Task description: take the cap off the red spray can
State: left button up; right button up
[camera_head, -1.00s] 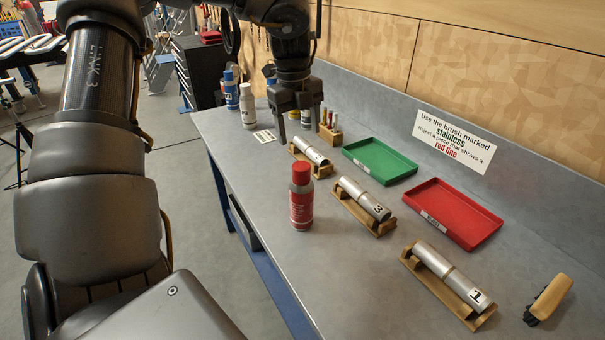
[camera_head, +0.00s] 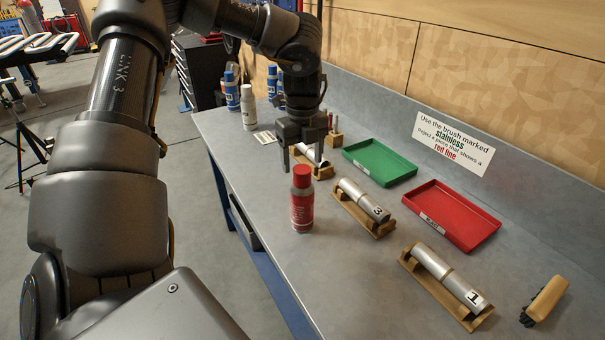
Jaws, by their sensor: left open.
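The red spray can (camera_head: 302,208) stands upright on the grey workbench, left of the middle wooden cradle. Its red cap (camera_head: 302,176) sits on top of it. My left gripper (camera_head: 302,165) points down, open and empty, behind the can in the picture. Its fingers show just above and beyond the cap, and I cannot see them touching it. The gripper partly hides the far cradle and its metal tube. My right gripper is not in view.
Metal tubes lie in wooden cradles, one marked 3 (camera_head: 364,203) and one marked 1 (camera_head: 446,280). A green tray (camera_head: 381,177) and a red tray (camera_head: 470,242) lie behind them. A brush (camera_head: 545,300) is at right. Blue and white cans (camera_head: 248,106) stand at the far end.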

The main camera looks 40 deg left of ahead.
aim_at(302, 169)
pick_arm(q)
jog(key=f, duration=0.1)
jog(key=f+p, duration=0.2)
jog(key=shift+w+a+f, duration=0.15)
jog(key=shift+a+f, duration=0.1)
jog(key=shift+a, duration=0.05)
jog(key=shift+f, duration=0.6)
